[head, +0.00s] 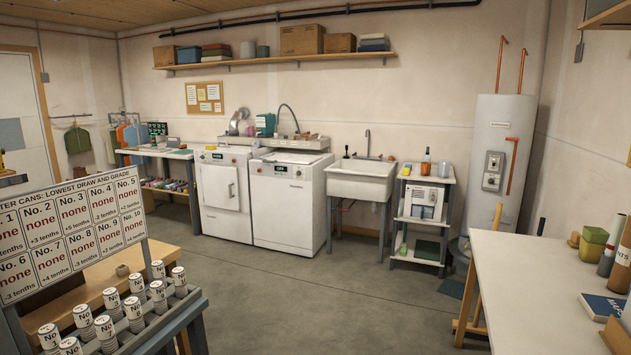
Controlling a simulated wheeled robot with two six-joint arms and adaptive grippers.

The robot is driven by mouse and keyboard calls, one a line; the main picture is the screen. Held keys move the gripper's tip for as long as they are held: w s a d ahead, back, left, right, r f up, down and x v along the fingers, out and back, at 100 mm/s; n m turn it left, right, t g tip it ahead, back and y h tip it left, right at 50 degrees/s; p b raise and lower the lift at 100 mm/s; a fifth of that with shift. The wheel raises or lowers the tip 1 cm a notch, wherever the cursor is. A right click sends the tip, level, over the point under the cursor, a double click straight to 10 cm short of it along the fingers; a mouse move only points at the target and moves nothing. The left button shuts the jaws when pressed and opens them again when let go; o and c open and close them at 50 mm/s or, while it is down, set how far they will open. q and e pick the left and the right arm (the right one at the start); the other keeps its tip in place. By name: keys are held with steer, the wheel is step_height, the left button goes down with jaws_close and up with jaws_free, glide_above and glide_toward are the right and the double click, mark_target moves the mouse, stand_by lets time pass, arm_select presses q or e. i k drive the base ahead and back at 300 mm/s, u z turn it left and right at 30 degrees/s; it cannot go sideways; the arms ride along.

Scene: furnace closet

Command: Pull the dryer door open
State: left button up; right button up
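Two white machines stand side by side against the back wall. The left machine (208,232), which looks like the dryer, has a squarish front door (219,187) with a small dark vertical handle (231,189) near its right edge. The door looks shut, flush with the front. The right machine (288,213) has a plain front and a lid on top. Neither of my grippers is in view, and both machines are across the room from me.
Grey floor (300,290) lies clear before the machines. A sign (75,230) and a rack of numbered cans (125,325) stand near left; a white table (545,270) is near right. A sink (361,183) stands right of the machines, a bench (152,153) left.

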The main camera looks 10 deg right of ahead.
mark_target(220, 183)
steer(key=z, duration=0.3)
steer(key=i, duration=5.1)
steer(key=u, duration=2)
steer(key=i, duration=6.8)
steer(key=z, duration=0.5)
